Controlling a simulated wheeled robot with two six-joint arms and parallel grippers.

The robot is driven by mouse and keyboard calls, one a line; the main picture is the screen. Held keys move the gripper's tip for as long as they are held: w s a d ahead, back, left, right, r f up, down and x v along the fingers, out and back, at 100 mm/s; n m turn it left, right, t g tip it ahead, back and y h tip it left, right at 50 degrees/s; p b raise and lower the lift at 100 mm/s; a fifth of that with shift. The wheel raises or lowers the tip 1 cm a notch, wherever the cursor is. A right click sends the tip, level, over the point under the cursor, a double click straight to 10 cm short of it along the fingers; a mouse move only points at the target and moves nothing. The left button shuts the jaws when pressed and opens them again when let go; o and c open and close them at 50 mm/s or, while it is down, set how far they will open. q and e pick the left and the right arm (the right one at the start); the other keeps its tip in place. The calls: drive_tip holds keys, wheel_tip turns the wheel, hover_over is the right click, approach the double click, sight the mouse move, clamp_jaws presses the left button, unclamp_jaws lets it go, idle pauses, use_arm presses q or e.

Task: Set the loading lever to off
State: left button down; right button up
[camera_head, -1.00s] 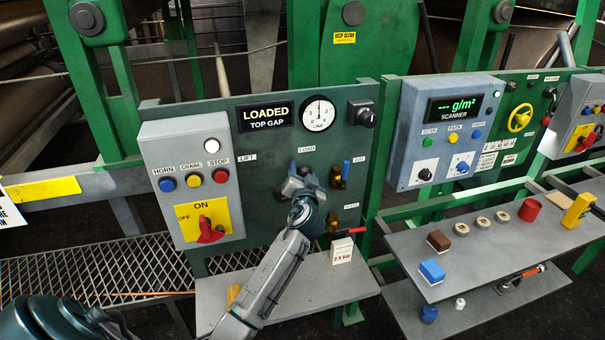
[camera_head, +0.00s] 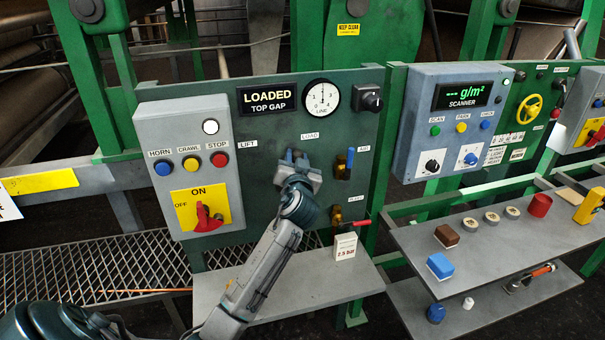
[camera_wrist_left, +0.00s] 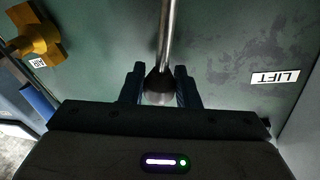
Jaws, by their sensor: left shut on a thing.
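The loading lever shows in the left wrist view as a metal rod (camera_wrist_left: 168,35) with a dark rounded knob (camera_wrist_left: 158,86). My left gripper (camera_wrist_left: 160,88) is shut on the knob, one finger on each side. In the head view my left gripper (camera_head: 296,157) is at the green panel (camera_head: 275,185), just below the LOAD label (camera_head: 310,136) and right of the LIFT label (camera_head: 247,143). There it hides most of the lever. The display (camera_head: 267,98) above reads LOADED TOP GAP. My right gripper is not in view.
A blue-handled valve (camera_head: 349,163) sits close right of my gripper, with a red-handled valve (camera_head: 352,223) lower down. A grey button box (camera_head: 188,165) with a red switch is at left. A shelf (camera_head: 300,285) holding a small white box (camera_head: 345,247) juts out below.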

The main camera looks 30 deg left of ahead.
use_arm(q)
drive_tip(key=s+n+b, duration=0.1)
drive_tip(key=b, duration=0.1)
drive_tip(key=s+a+n+b, duration=0.1)
drive_tip(key=b, duration=0.2)
drive_tip(key=shift+a+n+y, duration=0.25)
drive_tip(key=shift+n+y, duration=0.05)
drive_tip(key=shift+n, duration=0.1)
drive_tip(key=shift+s+a+b, duration=0.1)
drive_tip(key=shift+a+b, duration=0.05)
drive_tip(key=shift+b, duration=0.15)
drive_tip(key=shift+s+a+r+n+b, duration=0.1)
drive_tip(key=shift+s+a+n+b, duration=0.1)
drive_tip(key=shift+n+b, duration=0.35)
drive_tip(key=shift+r, duration=0.1)
drive_tip(key=c, duration=1.1)
unclamp_jaws()
drive_tip(key=shift+s+r, duration=0.1)
